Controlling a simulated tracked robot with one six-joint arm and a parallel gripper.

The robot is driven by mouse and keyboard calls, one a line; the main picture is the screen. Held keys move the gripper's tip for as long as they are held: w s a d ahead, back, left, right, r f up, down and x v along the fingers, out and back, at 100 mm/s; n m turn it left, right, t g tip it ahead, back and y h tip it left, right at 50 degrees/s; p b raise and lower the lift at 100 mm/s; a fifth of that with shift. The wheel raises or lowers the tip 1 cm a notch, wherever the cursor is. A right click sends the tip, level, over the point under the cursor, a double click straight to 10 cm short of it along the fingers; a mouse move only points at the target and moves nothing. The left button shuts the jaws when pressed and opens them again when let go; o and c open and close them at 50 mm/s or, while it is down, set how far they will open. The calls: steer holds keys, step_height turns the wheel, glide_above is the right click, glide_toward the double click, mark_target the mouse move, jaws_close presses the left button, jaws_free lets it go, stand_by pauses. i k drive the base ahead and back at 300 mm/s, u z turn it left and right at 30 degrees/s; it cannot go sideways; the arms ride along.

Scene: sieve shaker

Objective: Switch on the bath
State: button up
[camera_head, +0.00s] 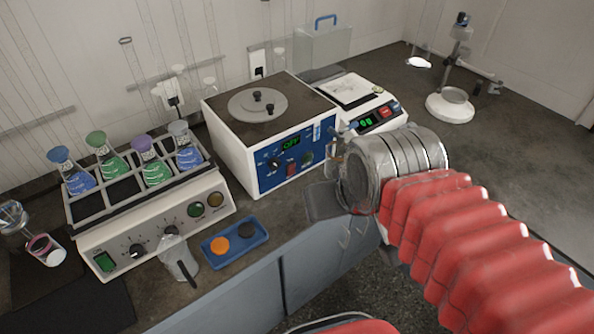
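The bath (227,134) appears to be the white box with a dark top and a round grey lid (257,104) with black knobs. Its blue front panel (312,144) carries a green display (291,143) that seems to read OFF, a black knob (273,163), a red switch (292,168) and a dark green round control (308,157). My gripper (330,172) is just right of the panel, at the end of my red-sleeved arm. A dark flat part of it shows low, beside the bath's front right corner. Its fingers are mostly hidden behind the silver wrist, so their opening is unclear.
A shaker (160,222) with several coloured flasks stands left. A clear beaker (178,258) and a blue tray (235,252) stand near the bench's front edge. A balance (350,92) is behind my wrist, and a stand (450,105) is at the right. The right bench is mostly clear.

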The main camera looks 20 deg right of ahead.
mark_target(291, 169)
steer(key=z, duration=0.2)
steer(key=k, duration=1.2)
steer(key=u, duration=0.85)
steer(key=i, duration=1)
steer(key=u, duration=0.05)
